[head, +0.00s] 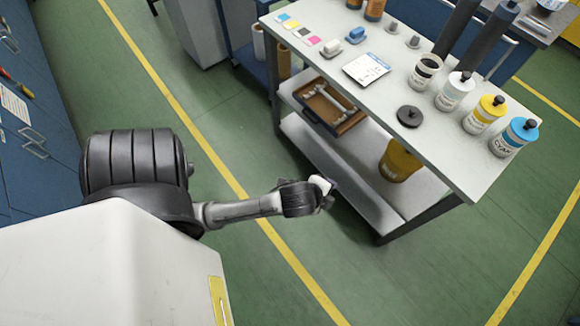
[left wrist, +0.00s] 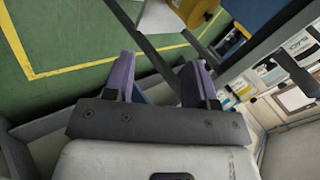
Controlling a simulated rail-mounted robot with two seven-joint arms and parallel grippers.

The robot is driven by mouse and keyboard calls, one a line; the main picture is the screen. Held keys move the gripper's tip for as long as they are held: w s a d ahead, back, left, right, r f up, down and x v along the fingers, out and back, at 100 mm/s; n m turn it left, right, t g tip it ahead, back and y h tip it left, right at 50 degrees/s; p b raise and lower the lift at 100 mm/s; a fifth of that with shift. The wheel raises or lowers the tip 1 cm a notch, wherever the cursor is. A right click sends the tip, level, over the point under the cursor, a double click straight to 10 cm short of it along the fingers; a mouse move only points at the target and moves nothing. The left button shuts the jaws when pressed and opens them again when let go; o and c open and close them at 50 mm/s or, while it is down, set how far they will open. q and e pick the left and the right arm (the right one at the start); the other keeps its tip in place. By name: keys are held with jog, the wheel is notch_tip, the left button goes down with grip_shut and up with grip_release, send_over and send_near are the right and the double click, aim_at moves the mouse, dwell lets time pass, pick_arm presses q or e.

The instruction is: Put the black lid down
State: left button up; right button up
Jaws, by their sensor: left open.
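The black lid (head: 410,116) lies flat on the light tabletop (head: 452,155), knob up, near its front edge. An uncapped jar with a black label (head: 425,72) stands behind it, apart from the lid. My left gripper (head: 322,187) is beside the front of the table, well to the left of and apart from the lid. In the left wrist view my left gripper (left wrist: 158,80) has its two fingers spread with nothing between them. The lid cannot be made out there. My right gripper is in neither view.
White-, yellow- and blue-capped bottles (head: 485,114) stand in a row right of the lid. A printed card (head: 366,69) and small colored swatches lie to the left. A yellow bucket (head: 399,160) and a brown tray (head: 328,108) are on the shelf below. Green floor is clear in front.

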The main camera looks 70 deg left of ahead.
pick_arm(q)
jog(key=s+d+n+g+h, duration=0.3)
jog(key=s+n, duration=0.5)
jog(key=s, duration=0.4)
jog(key=d+g, duration=0.1)
jog(key=d, duration=0.1)
jog(key=shift+s+d+n, duration=0.15)
jog(key=shift+d+n, duration=0.15)
jog(key=shift+d, duration=0.1)
